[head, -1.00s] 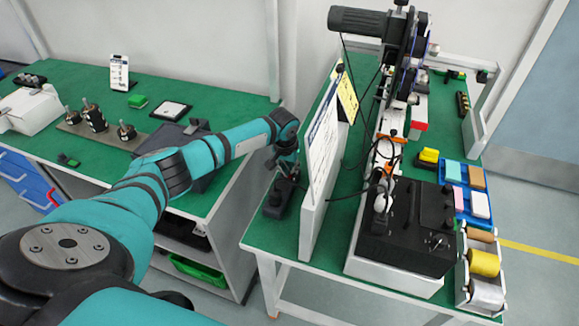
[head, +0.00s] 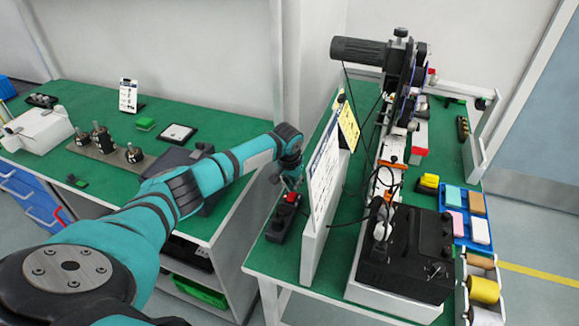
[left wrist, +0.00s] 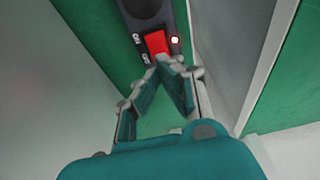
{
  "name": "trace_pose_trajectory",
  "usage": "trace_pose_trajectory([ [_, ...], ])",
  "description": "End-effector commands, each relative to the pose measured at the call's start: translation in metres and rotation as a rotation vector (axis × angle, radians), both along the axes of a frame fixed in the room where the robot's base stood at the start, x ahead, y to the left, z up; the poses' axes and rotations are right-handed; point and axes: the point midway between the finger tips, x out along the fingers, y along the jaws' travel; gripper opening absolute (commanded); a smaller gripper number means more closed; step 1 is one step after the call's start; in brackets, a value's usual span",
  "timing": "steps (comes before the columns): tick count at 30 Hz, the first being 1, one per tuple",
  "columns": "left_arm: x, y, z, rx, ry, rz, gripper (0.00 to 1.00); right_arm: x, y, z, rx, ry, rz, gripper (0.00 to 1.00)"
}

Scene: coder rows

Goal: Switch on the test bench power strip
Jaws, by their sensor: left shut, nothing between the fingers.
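The black power strip (head: 282,222) lies on the green bench top, left of the upright white panel. Its red rocker switch (head: 291,197) shows at its far end, just below my left gripper (head: 285,180). In the left wrist view the strip (left wrist: 150,12) carries the red switch (left wrist: 157,42), with white markings on its left and a small bright, red-rimmed indicator light (left wrist: 175,40) on its right. My left gripper (left wrist: 168,62) is shut and empty, its tips at the near edge of the switch. I cannot tell whether they touch it. My right gripper is not in view.
The upright white panel (head: 322,190) stands close on the right of the strip. Beyond it are a black box (head: 405,250), cables and a motor rig (head: 362,49). A second green bench (head: 75,98) with tools stands at left, across a gap.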

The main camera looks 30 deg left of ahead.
Motion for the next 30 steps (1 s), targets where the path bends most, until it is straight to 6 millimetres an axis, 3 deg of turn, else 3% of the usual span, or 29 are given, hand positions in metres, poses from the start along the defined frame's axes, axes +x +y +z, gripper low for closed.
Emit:
trace_pose_trajectory([
  [1,-0.001,0.001,0.018,0.000,0.001,0.001,0.00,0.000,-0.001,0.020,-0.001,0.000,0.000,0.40],
  [3,-0.006,0.000,0.020,0.000,0.000,-0.003,0.00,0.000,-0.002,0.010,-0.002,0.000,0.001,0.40],
  [15,-0.039,-0.008,0.084,0.000,-0.001,-0.001,0.00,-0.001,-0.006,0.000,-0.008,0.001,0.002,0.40],
  [21,-0.045,-0.009,0.096,0.001,0.000,0.001,0.00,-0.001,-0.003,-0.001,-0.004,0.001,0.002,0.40],
  [30,-0.046,-0.010,0.097,0.000,0.001,0.001,0.00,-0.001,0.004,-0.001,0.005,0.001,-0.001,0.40],
])
